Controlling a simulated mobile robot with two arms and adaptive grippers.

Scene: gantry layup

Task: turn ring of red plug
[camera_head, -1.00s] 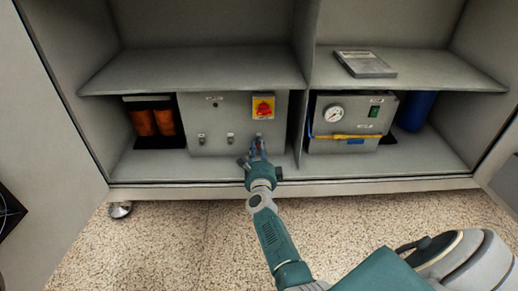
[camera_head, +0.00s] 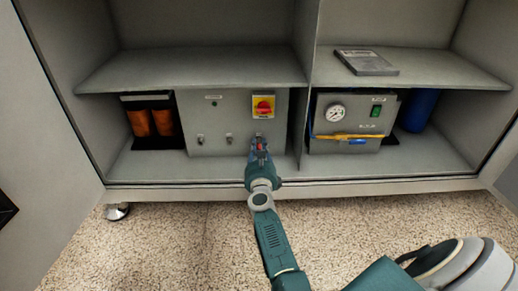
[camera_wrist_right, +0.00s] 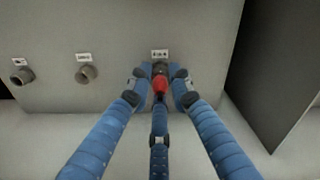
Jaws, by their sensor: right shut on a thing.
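The red plug (camera_wrist_right: 160,86) is at the rightmost socket on the front of a grey box (camera_head: 198,118), under a small white label. In the right wrist view, the blue fingers of my right gripper (camera_wrist_right: 160,74) close around the plug's front end at the socket. The fingertips partly hide the ring, so I cannot tell how far it is turned. In the head view, a bit of red (camera_head: 260,147) shows between the fingers. My left gripper is not in view.
Two empty sockets (camera_wrist_right: 87,74) (camera_wrist_right: 22,77) sit to the left. A red rotary switch (camera_head: 263,106) on a yellow plate is above the gripper. A divider (camera_head: 300,130) stands close on the right, with a gauge box (camera_head: 336,142) beyond. A shelf (camera_head: 190,72) is overhead.

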